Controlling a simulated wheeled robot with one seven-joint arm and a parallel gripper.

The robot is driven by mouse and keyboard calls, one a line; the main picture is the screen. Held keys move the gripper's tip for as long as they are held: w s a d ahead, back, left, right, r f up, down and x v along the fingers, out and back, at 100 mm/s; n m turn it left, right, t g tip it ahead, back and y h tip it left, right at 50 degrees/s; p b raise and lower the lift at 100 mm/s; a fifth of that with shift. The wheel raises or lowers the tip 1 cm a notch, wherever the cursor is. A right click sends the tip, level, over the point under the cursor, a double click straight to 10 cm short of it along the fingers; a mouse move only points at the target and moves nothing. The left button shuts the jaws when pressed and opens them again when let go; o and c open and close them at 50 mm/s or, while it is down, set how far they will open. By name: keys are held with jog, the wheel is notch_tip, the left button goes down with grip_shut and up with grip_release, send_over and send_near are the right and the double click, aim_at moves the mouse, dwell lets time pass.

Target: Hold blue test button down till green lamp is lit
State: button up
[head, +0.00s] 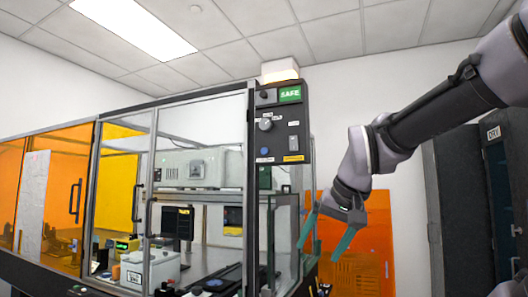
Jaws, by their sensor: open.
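A dark control panel (281,124) is mounted on the corner post of the glass enclosure. It carries a green lit sign reading SAFE (290,94), a round knob (265,124), a switch plate and a yellow label. A small blue button (264,151) sits low on the panel's left side; I cannot read its label. A pale box-shaped lamp (280,71) glows on top of the post. My gripper (322,244) is open and empty, with its two teal fingers pointing down. It is below and to the right of the panel, apart from it.
The glass enclosure (152,120) with orange and yellow panes fills the left and holds instruments. An orange panel (365,235) stands behind my gripper. A dark cabinet (460,200) is at the right. The white wall right of the control panel is clear.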

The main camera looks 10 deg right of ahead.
grip_shut()
dwell(1.8)
